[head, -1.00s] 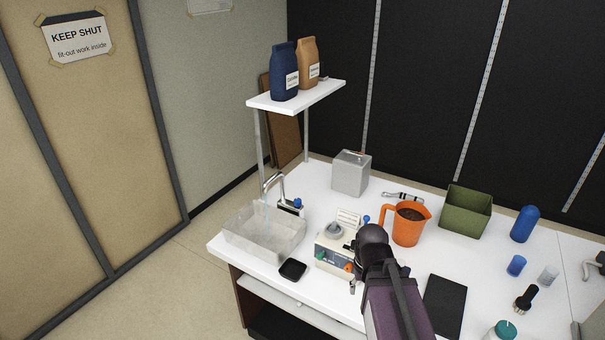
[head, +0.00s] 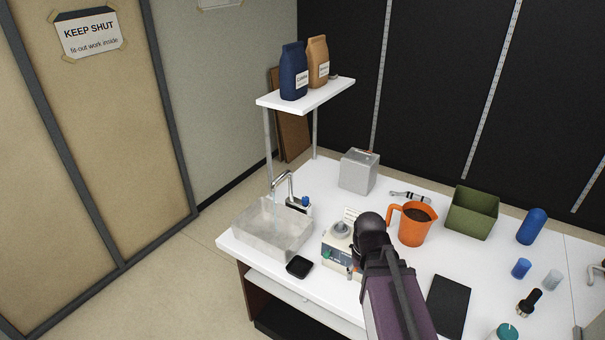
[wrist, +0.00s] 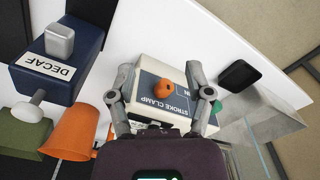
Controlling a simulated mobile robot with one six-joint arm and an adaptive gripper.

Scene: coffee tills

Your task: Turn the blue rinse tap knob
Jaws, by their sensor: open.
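In the head view, my arm hides the fingertips and part of that machine. The gripper is to the right of the blue knob and nearer the camera. I cannot make out the blue knob in the wrist view.
A black pad (head: 299,267) lies before the basin. A white shelf (head: 306,94) with two bags rises above the tap.

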